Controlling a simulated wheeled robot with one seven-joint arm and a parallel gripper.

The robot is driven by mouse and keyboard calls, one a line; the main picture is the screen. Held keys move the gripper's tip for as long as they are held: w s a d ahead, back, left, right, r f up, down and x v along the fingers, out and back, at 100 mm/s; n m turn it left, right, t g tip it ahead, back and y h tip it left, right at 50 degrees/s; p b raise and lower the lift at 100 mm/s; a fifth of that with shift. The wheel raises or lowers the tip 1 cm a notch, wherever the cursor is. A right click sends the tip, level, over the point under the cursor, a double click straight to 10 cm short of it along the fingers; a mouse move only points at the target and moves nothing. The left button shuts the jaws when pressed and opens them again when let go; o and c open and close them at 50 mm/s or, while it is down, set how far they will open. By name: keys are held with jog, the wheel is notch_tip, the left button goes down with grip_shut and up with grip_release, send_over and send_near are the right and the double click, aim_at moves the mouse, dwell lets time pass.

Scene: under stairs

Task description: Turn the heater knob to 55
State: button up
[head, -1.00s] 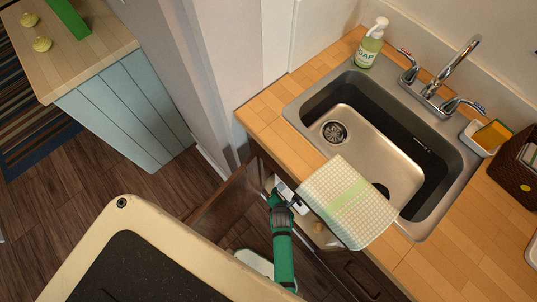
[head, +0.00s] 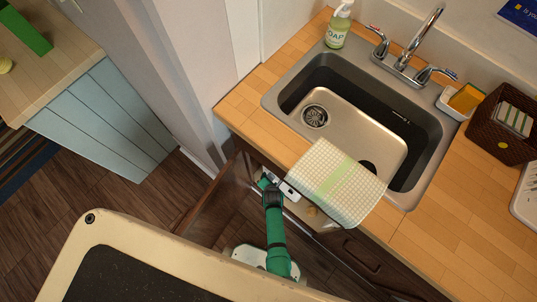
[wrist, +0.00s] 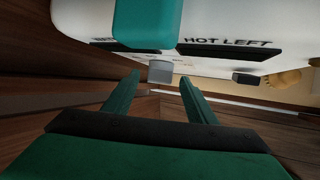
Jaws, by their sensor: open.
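The white heater (wrist: 95,25) fills the top of the wrist view and carries the words HOT LEFT above a dark bar. A grey squarish piece, apparently the knob (wrist: 160,71), juts from its lower part. A teal block (wrist: 147,22) covers part of its face. My gripper (wrist: 159,78) is open, with the green fingers either side of the grey piece and their tips close to it. I cannot tell if they touch it. No dial number is legible. In the head view my gripper (head: 268,182) is at the cabinet opening below the counter, and the heater is mostly hidden.
The open brown cabinet door (head: 217,200) stands left of my arm. A checked towel (head: 338,183) hangs over the counter edge just right of it. The sink (head: 350,125) and wooden counter (head: 262,95) lie above. Dark floor is clear at left.

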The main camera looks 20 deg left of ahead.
jog(key=shift+w+a+f, duration=0.2)
jog(key=shift+w+f, duration=0.05)
jog(key=shift+f, duration=0.2)
jog(key=shift+c, duration=0.4)
